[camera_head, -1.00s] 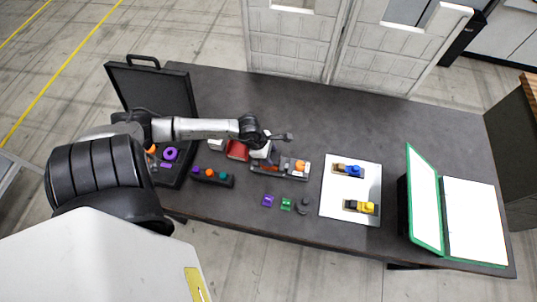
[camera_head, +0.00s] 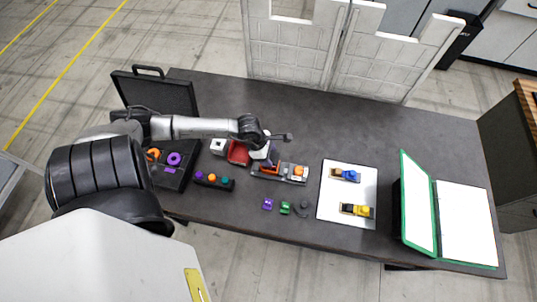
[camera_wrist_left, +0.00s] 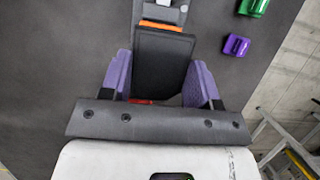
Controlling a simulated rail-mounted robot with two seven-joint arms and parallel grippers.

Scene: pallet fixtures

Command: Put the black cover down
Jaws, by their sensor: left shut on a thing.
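The black cover (camera_wrist_left: 163,62) is a dark rectangular block between the purple fingers of my left gripper (camera_wrist_left: 160,88) in the left wrist view. The gripper is shut on it. An orange strip (camera_wrist_left: 162,26) lies at the cover's far end, over a grey part. In the head view my left gripper (camera_head: 268,160) is over the left part of a grey fixture (camera_head: 283,178) that has an orange knob (camera_head: 299,171). The arm and fingers hide the cover there. I cannot tell whether the cover touches the fixture. My right gripper is not in view.
A red box (camera_head: 238,152) and a white block (camera_head: 218,146) stand left of the gripper. A dark strip with coloured knobs (camera_head: 214,181), a purple piece (camera_head: 267,204) and a green piece (camera_head: 286,208) lie in front. A white board (camera_head: 335,206) lies right. The table's back is clear.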

